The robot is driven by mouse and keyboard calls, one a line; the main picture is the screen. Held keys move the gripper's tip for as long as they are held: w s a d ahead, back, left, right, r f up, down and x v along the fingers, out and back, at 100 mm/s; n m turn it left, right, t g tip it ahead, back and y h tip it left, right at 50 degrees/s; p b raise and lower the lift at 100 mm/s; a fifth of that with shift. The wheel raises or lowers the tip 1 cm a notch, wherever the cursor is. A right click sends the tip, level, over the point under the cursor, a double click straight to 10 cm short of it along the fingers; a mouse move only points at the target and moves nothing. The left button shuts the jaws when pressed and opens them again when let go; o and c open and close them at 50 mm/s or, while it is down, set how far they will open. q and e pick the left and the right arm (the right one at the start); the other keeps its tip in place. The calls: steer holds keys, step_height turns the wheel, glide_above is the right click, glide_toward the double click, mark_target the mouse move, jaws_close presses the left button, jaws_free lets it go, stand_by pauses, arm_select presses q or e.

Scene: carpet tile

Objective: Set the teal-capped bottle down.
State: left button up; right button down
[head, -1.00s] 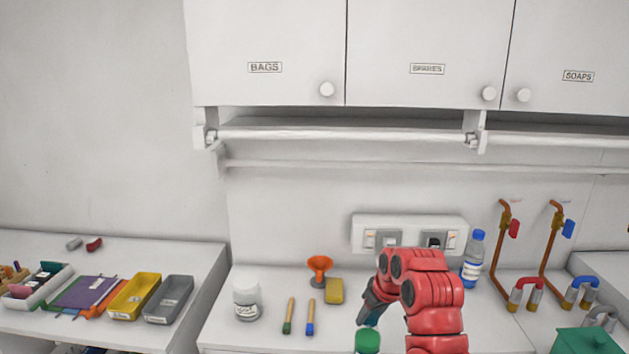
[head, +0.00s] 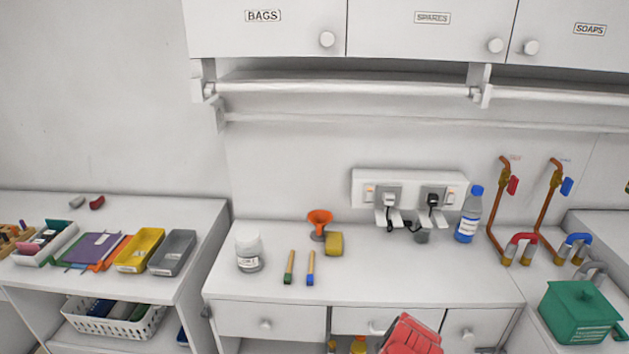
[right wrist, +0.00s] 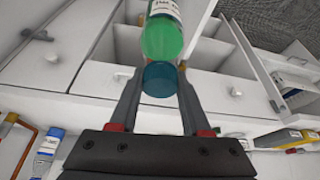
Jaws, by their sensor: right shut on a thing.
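The teal-capped bottle (right wrist: 162,36) has a green body with a white label and shows in the right wrist view. Its teal cap (right wrist: 161,80) sits between the fingers of my right gripper (right wrist: 157,74), which is shut on it. The far end of the bottle is cut off by the top edge of that view. In the head view only part of my red right arm shows at the bottom edge; the gripper and this bottle are out of that picture. My left gripper is in neither view.
The white counter (head: 365,281) has a clear front part. A white-lidded jar (head: 248,252), two brushes, an orange funnel (head: 319,221), a yellow sponge (head: 334,244) and a blue-capped bottle (head: 468,218) stand or lie on it. Pipes and a green box (head: 579,313) are at the right.

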steer(key=s+f, duration=0.1)
steer(key=s+d+f, duration=0.1)
steer(key=s, duration=0.1)
steer(key=shift+m, duration=0.3)
step_height(320, 180, down, 7)
steer(key=b, duration=0.7)
steer(key=shift+s, duration=0.15)
